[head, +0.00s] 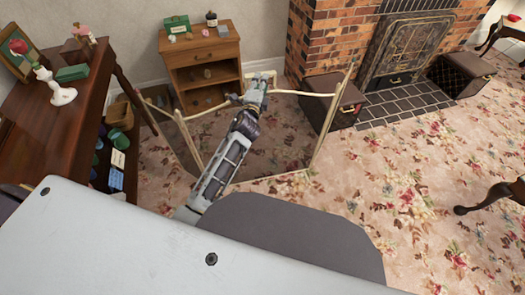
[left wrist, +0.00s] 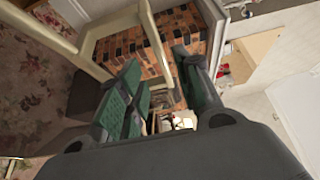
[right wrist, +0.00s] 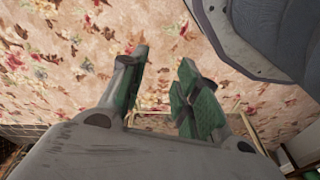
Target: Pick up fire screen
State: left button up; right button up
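The fire screen is a folding stand with a thin cream-gold frame (head: 303,94) and dark see-through panels.
A wooden cabinet (head: 203,75) stands behind the screen. A brown box (head: 335,108) is close to its right side, by the brick fireplace (head: 335,38). A dark desk (head: 52,125) is at the left. The carpet (head: 400,190) to the right is mostly clear.

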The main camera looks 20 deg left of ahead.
pick_arm(q)
jog(key=shift+w, duration=0.2)
pick_arm(e)
jog(key=shift+s, duration=0.1)
